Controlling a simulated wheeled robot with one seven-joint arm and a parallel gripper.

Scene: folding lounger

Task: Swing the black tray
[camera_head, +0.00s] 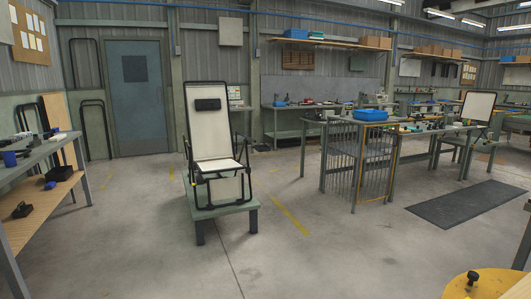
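A folding lounger (212,135) with a pale seat and back and a black tube frame stands on a low green platform (222,208) left of the middle. Its back is raised, with a black headrest pad (207,104) near the top. Dark armrest parts show at both sides of the seat. I cannot clearly single out a black tray on the lounger; at this size, it does not stand apart from the dark frame. My gripper is not in view.
Open concrete floor surrounds the platform. A workbench (45,150) stands at the left. At the right are a wire rack (345,165), a table with a blue bin (370,115), and a dark floor mat (465,203). A yellow round thing (495,290) shows bottom right.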

